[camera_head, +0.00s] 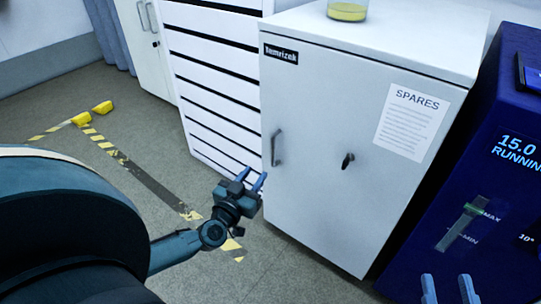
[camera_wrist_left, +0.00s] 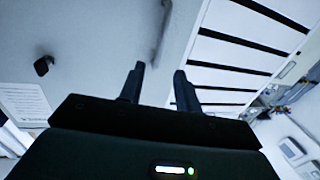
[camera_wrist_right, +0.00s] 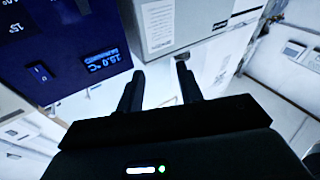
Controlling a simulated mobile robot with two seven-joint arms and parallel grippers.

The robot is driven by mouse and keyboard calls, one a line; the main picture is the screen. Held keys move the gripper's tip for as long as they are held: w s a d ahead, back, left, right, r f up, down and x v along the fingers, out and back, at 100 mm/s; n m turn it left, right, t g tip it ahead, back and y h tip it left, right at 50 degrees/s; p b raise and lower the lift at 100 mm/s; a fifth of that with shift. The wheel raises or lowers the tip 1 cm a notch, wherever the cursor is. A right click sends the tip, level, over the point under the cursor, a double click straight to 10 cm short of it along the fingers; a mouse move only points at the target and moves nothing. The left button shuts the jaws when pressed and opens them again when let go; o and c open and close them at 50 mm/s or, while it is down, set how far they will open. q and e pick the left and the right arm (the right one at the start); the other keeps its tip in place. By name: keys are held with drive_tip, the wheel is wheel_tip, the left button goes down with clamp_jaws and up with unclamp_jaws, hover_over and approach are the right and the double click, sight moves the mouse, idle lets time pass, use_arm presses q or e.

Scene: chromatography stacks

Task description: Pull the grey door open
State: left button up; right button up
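The grey door (camera_head: 320,180) is the front of a low cabinet and looks closed. Its upright bar handle (camera_head: 277,148) is near its left edge, and a dark knob or key (camera_head: 348,160) is near the middle. My left gripper (camera_head: 252,180) is open and empty, a little left of and below the handle, apart from it. In the left wrist view the handle (camera_wrist_left: 161,38) lies beyond the gap between the open fingers (camera_wrist_left: 158,82). My right gripper (camera_head: 448,288) is open and empty at the lower right, in front of the blue machine; its fingers show in the right wrist view (camera_wrist_right: 160,88).
A blue machine (camera_head: 480,150) stands close on the cabinet's right. A white drawer unit (camera_head: 215,85) stands on its left. A glass with yellow liquid (camera_head: 347,10) is on the cabinet top. The floor has yellow-black tape (camera_head: 140,176) and yellow blocks (camera_head: 103,107).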

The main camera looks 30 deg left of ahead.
sight(272, 151)
use_arm(q)
drive_tip(key=w+b, duration=0.1)
drive_tip(key=w, duration=0.2)
drive_tip(key=w+b, duration=0.1)
drive_tip(key=w, duration=0.2)
drive_tip(key=w+a+b, duration=0.1)
drive_tip(key=w, duration=0.2)
drive_tip(key=shift+w, duration=0.35)
clamp_jaws()
